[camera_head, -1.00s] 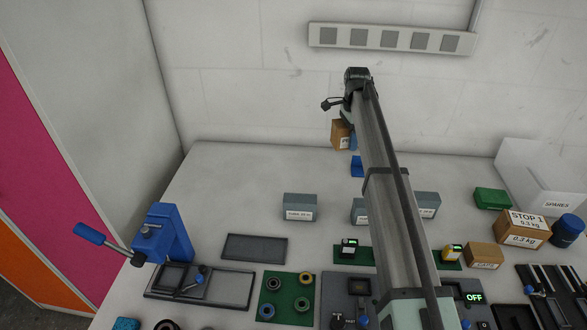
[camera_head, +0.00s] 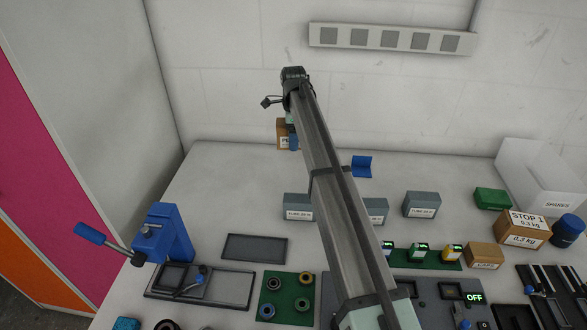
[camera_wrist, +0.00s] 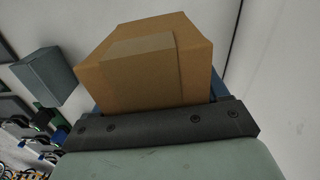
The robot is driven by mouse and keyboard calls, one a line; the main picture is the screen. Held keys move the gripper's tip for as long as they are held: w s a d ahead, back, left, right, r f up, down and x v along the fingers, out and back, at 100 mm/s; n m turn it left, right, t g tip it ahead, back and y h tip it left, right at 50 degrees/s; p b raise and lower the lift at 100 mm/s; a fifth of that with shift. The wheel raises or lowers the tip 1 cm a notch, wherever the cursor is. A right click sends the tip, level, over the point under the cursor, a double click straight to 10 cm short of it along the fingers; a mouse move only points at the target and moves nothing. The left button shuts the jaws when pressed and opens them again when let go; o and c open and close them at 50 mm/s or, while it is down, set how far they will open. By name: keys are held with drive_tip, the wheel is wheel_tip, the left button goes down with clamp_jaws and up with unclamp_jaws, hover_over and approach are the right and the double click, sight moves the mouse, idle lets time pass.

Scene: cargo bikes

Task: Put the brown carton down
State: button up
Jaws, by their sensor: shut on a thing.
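The brown carton (camera_head: 283,134) is at the far end of my arm in the head view, partly hidden by my gripper (camera_head: 293,140). It fills the upper middle of the wrist view (camera_wrist: 150,60), with a tape strip across its top. My gripper is shut on the carton; dark and blue gripper parts show along its near side. The carton is near the back wall, beyond the grey boxes. I cannot tell whether it touches the table.
Grey boxes (camera_head: 298,206) stand mid-table, with a blue piece (camera_head: 362,166) behind them. A stop carton (camera_head: 522,229), a green box (camera_head: 492,199) and a white spares bin (camera_head: 540,180) are at right. A blue clamp (camera_head: 165,235) stands at left. The back left of the table is clear.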

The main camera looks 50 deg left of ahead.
sight(294, 168)
drive_tip(key=shift+m, duration=0.5)
drive_tip(key=shift+f, duration=5)
drive_tip(key=shift+f, duration=0.1)
drive_tip(key=o, duration=1.4)
wheel_tip(294, 168, up, 12)
drive_tip(key=shift+r, duration=0.1)
